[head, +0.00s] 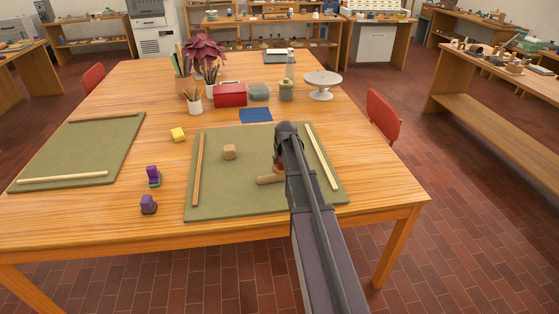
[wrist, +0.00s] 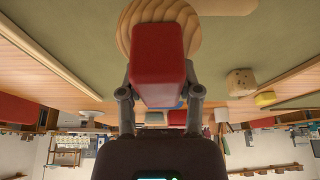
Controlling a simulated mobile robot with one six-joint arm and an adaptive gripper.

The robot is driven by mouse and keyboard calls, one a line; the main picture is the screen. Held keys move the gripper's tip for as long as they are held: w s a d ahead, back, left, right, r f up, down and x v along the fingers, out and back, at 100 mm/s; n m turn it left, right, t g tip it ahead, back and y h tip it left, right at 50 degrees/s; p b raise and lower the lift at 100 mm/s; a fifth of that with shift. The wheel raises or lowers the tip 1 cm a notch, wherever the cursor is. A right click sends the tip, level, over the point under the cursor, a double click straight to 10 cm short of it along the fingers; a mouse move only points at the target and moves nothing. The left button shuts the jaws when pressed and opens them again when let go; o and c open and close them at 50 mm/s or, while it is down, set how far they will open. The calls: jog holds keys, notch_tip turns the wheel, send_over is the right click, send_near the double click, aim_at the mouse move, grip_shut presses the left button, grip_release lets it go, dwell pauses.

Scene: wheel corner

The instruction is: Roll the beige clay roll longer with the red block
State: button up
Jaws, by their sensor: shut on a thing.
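My gripper (wrist: 158,92) is shut on the red block (wrist: 160,58), whose sides sit between the two fingers. In the head view my gripper (head: 280,158) is over the right part of the green mat (head: 215,205), and my arm hides most of the block. The beige clay roll (head: 270,179) lies on the mat, its left end showing beside my gripper. It also shows at the top edge of the wrist view (wrist: 225,6). A round wood-grained piece (wrist: 150,14) appears beyond the block. I cannot tell whether the block touches the roll.
Two wooden strips (head: 198,170) (head: 322,157) flank the mat. A yellow block (head: 178,134) and purple pieces (head: 153,176) (head: 148,204) lie left of the mat. A red box (head: 230,95) stands behind.

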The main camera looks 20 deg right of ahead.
jog(key=shift+f, duration=0.4)
jog(key=shift+f+b, duration=0.6)
jog(key=shift+b, duration=0.2)
dwell(0.3)
jog(key=shift+a, duration=0.15)
jog(key=shift+w+a+r, duration=0.1)
jog(key=shift+w+a, duration=0.05)
jog(key=shift+a, duration=0.45)
jog(key=shift+w+a+r, duration=0.1)
jog(key=shift+w+a, duration=0.05)
jog(key=shift+a, duration=0.4)
jog(key=shift+a+f, duration=0.1)
jog(key=shift+a, duration=0.05)
jog(key=shift+w+a+f, duration=0.1)
jog(key=shift+w+a, duration=0.05)
jog(key=shift+a, duration=0.45)
jog(key=shift+w+a, duration=0.1)
jog(key=shift+a, duration=0.45)
jog(key=shift+a, duration=0.15)
jog(key=shift+w+a, duration=0.25)
jog(key=shift+a, duration=0.9)
